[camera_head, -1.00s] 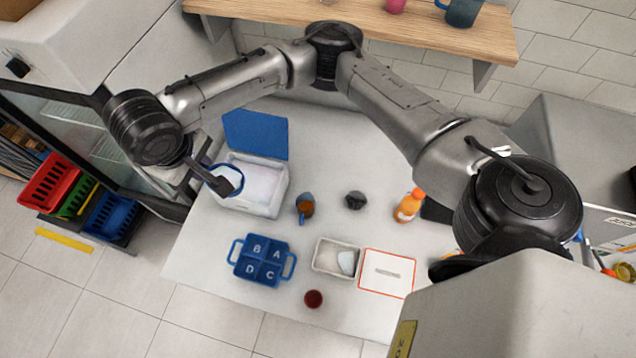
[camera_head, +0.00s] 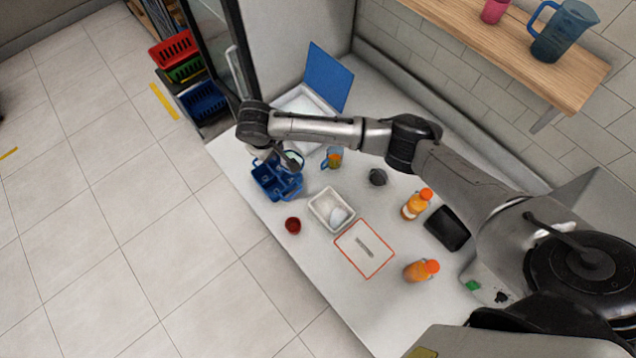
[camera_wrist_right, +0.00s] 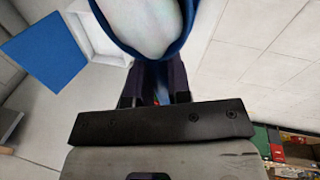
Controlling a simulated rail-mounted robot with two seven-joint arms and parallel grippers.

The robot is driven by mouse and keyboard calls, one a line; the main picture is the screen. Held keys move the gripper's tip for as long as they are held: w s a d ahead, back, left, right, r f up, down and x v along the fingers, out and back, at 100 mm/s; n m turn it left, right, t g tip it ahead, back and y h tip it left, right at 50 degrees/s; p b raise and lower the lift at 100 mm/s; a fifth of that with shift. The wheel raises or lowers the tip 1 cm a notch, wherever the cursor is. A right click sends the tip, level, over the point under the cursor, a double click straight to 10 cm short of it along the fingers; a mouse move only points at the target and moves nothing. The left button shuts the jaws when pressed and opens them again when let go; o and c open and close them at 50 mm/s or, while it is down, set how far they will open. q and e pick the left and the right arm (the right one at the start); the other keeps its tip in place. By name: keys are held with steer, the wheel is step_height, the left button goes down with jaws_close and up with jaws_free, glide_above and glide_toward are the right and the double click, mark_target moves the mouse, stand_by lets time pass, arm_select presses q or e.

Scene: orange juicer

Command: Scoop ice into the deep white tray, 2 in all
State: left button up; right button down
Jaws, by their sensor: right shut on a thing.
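My right gripper (camera_wrist_right: 153,90) is shut on the handle of a blue scoop (camera_wrist_right: 183,45). In the right wrist view the scoop's bowl holds a smooth white mass of ice (camera_wrist_right: 147,22). In the head view the gripper (camera_head: 284,158) is beside the white ice box, above the blue caddy, and the wrist partly hides the scoop. The white ice box (camera_head: 333,109) has its blue lid (camera_head: 328,77) open; the arm covers part of it. The deep white tray (camera_head: 318,214) stands mid-counter with a pale lump (camera_head: 340,215) inside. My left gripper is not in view.
The blue caddy (camera_head: 270,186) lies under the wrist. A red cup (camera_head: 293,226), an amber-filled jug (camera_head: 333,157), a dark round object (camera_head: 378,177) and a red-edged board (camera_head: 364,249) surround the tray. Orange bottles (camera_head: 415,205) stand to the right.

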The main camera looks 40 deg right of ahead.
arm_select(q)
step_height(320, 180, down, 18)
steer(key=b, duration=1.9)
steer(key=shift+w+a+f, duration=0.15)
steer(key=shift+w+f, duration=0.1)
arm_select(e)
steer(key=s+d+f+n+g+y, duration=0.1)
steer(key=f+y, duration=0.3)
steer(key=f, duration=0.5)
steer(key=s+d+f+n+g+y, duration=0.1)
steer(key=s+d+f+g+y, duration=0.3)
steer(key=f, duration=0.5)
steer(key=s+d+f+n+g+y, duration=0.1)
steer(key=s+d+f+g+y, duration=0.1)
steer(key=f+y, duration=0.3)
step_height(320, 180, down, 4)
steer(key=shift+s+d+r, duration=0.1)
steer(key=shift+s+d, duration=0.35)
steer(key=shift+d, duration=0.3)
